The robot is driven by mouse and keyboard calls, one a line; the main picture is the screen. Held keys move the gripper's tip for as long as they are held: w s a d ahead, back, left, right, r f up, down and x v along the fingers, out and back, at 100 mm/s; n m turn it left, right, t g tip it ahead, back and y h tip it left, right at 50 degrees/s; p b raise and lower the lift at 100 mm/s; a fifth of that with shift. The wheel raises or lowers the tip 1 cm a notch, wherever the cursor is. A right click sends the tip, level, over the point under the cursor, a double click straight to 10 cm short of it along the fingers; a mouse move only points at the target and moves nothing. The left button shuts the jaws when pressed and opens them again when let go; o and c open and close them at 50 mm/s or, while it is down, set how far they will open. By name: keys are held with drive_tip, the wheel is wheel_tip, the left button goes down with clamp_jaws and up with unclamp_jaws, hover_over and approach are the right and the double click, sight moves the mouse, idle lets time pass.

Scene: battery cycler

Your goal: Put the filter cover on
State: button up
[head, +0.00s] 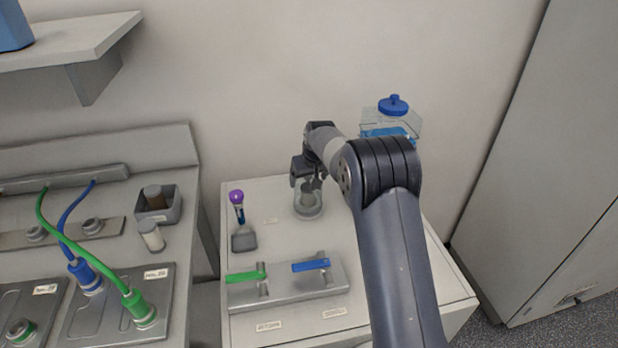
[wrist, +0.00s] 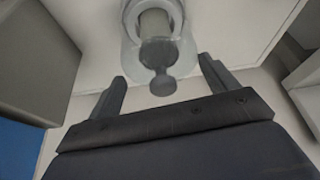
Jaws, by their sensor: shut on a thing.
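The filter cover (head: 299,207) is a clear round cup with a grey knob, in the middle of the grey bench top in the head view. In the wrist view the clear cover (wrist: 131,58) surrounds a pale cylinder, and its grey knob (wrist: 162,84) points toward my gripper. My gripper (head: 311,183) is directly above the cover and shut on it at the knob; the fingers (wrist: 163,72) lie on either side of the knob. The arm hides part of the grip in the head view. I cannot tell whether the cover is fully seated.
A valve block with a green handle (head: 246,276) and a blue handle (head: 311,265) lies in front. A purple-topped tool (head: 237,198) stands at the left. A blue-capped clear container (head: 393,104) is behind right. A tall grey cabinet (head: 560,170) borders the right.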

drive_tip(key=shift+f, duration=0.1)
idle(0.8)
drive_tip(key=o, duration=1.3)
drive_tip(key=shift+r+p, duration=2.2)
drive_tip(key=shift+r, duration=1.35)
drive_tip(key=shift+c, duration=0.2)
clamp_jaws()
